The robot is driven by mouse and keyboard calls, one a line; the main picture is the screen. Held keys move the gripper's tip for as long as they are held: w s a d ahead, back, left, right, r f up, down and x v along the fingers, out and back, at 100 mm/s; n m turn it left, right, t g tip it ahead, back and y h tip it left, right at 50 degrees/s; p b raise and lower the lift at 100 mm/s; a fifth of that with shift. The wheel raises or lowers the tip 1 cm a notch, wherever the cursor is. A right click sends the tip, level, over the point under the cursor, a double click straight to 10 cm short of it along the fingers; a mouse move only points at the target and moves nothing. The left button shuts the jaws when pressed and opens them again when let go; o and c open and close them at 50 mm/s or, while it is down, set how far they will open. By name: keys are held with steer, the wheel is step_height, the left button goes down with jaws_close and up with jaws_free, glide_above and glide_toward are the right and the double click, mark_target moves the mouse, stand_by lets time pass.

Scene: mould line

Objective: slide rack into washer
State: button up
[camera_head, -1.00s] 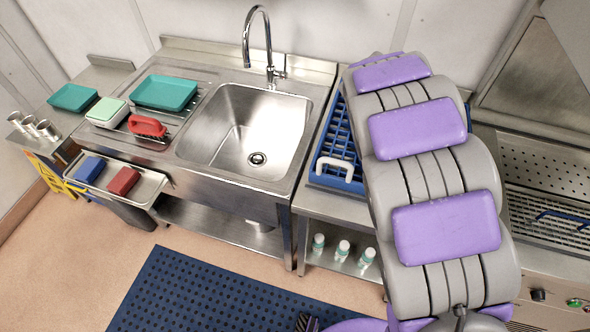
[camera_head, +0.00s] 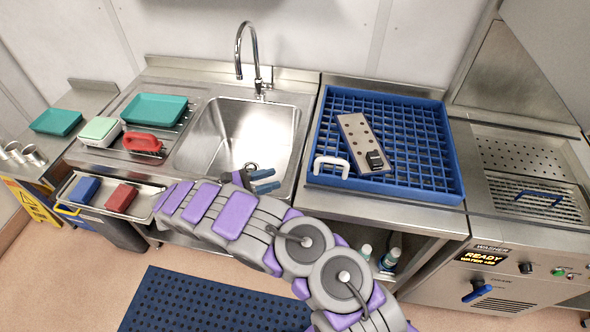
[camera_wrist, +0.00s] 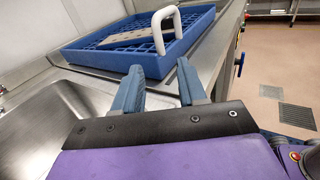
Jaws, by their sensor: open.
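The blue rack (camera_head: 430,150) sits on the steel counter between the sink and the washer. It has a grid floor and a white handle (camera_head: 331,166) on its left side. A beige perforated plate with a black block (camera_head: 358,140) lies in it. The washer (camera_head: 530,190) is at the right, with a lit READY display and its perforated bed exposed. My gripper (camera_head: 262,181) is over the sink's front right part, left of the rack. In the wrist view the two blue fingers (camera_wrist: 157,82) are apart and empty, and the white handle (camera_wrist: 166,28) stands ahead of them.
The sink (camera_head: 225,135) and tall tap (camera_head: 250,55) lie left of the rack. Teal trays, a red brush (camera_head: 142,142) and a small tray of blue and red blocks (camera_head: 140,205) are farther left. Bottles (camera_head: 390,258) stand on the shelf below. The counter between rack and washer looks clear.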

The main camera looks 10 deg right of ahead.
mark_target(316, 173)
steer(key=shift+n+t, duration=0.3)
steer(key=shift+t, duration=0.1)
steer(key=x, duration=0.5)
steer(key=f+b+x, duration=0.1)
steer(key=x, duration=0.4)
steer(key=b+x, duration=0.1)
steer(key=x, duration=0.4)
steer(key=shift+d+f, duration=0.2)
steer(key=shift+d, duration=0.15)
steer(key=shift+a, duration=0.2)
steer(key=shift+c, duration=0.3)
steer(key=shift+d+r, duration=0.1)
steer(key=shift+d, duration=0.1)
steer(key=c, duration=0.5)
jaws_close()
